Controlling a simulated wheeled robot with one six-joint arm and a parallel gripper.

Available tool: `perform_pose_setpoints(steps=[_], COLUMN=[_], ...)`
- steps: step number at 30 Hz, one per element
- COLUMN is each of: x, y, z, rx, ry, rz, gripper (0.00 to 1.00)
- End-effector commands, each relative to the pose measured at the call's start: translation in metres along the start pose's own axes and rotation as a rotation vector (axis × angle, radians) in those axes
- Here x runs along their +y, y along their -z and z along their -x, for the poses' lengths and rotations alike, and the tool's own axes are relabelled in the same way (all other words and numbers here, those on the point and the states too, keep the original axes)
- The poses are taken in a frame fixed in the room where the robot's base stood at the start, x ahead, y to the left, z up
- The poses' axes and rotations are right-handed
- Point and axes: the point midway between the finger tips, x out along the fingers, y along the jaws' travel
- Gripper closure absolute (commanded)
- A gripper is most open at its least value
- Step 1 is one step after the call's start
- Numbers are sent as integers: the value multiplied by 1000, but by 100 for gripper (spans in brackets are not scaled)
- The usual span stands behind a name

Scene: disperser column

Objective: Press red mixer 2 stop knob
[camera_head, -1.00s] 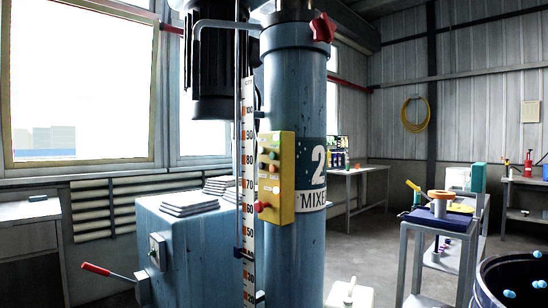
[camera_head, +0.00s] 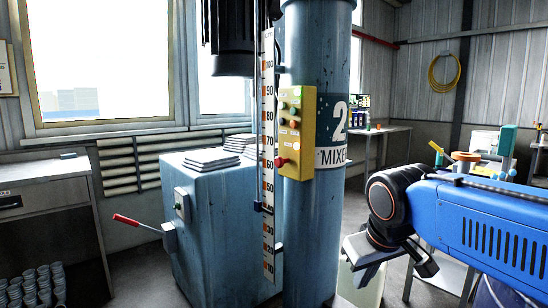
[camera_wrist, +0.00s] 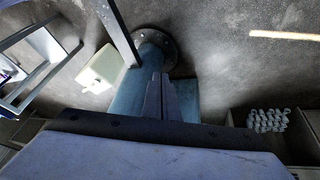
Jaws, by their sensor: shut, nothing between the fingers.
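The red stop knob (camera_head: 281,162) is at the lower left of the yellow control box (camera_head: 307,130), which has several smaller buttons above it. The box is fixed to the blue column (camera_head: 325,220) marked "2" and "MIXER". My gripper (camera_wrist: 160,80) shows shut and empty in the wrist view, with the foot of the column beyond its fingers. In the head view my blue arm reaches in from the right, its wrist lower than the box and right of the column, apart from the knob. The knob does not show in the wrist view.
A vertical scale (camera_head: 268,150) stands just left of the box. A blue cabinet (camera_head: 215,225) with papers and a red-handled lever (camera_head: 135,222) is to the left. A pale box (camera_wrist: 102,67) stands on the floor near the column. A bench (camera_head: 50,190) is at far left.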

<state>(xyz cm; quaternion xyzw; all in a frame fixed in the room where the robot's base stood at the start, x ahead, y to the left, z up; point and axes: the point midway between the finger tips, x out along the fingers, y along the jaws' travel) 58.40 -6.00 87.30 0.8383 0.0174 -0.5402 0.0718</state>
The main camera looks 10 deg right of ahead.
Motion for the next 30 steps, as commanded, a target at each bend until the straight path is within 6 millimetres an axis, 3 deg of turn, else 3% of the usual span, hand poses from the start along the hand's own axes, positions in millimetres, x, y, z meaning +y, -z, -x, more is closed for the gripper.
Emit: perform_pose_setpoints(steps=[3, 16, 30], x=[-1, -19, -70], y=[44, 190, 335], z=[16, 63, 96], rx=[6, 36, 80], ry=[-16, -84, -164], rz=[41, 164, 266], gripper=[100, 100, 100])
